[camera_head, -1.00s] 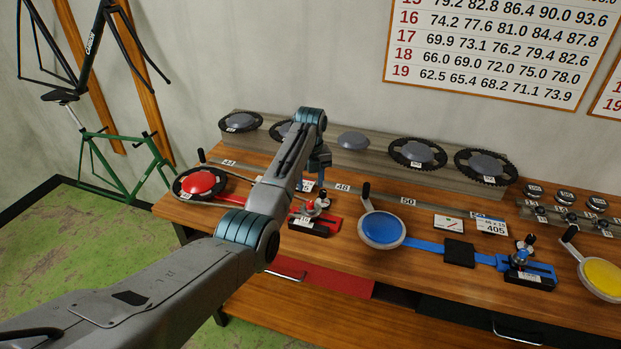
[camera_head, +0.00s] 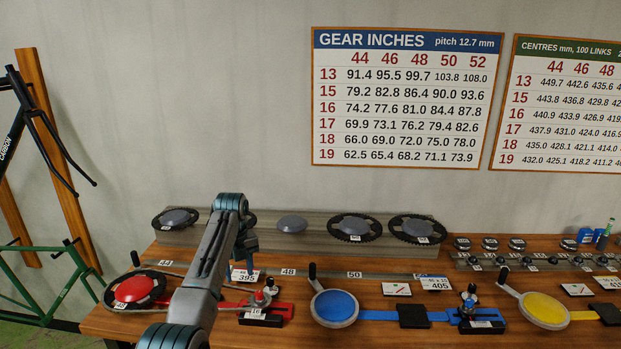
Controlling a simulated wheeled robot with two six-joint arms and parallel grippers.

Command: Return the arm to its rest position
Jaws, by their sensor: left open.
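My left arm comes in from the bottom left and reaches over the left part of the wooden bench (camera_head: 130,322). My left gripper (camera_head: 248,246) hangs from its far end, small and partly hidden by my arm, and is open. It is near the white card marked 395 (camera_head: 243,275), above the bench; I cannot tell the exact gap. I see nothing held in it. My right gripper is not in view.
Left of my arm is a red disc (camera_head: 134,289) on a chainring; right of it a red fixture (camera_head: 277,309). A blue disc (camera_head: 335,306) and yellow disc (camera_head: 544,309) stand further right. Chainrings (camera_head: 417,229) line the back. Bicycle frames (camera_head: 42,255) stand left.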

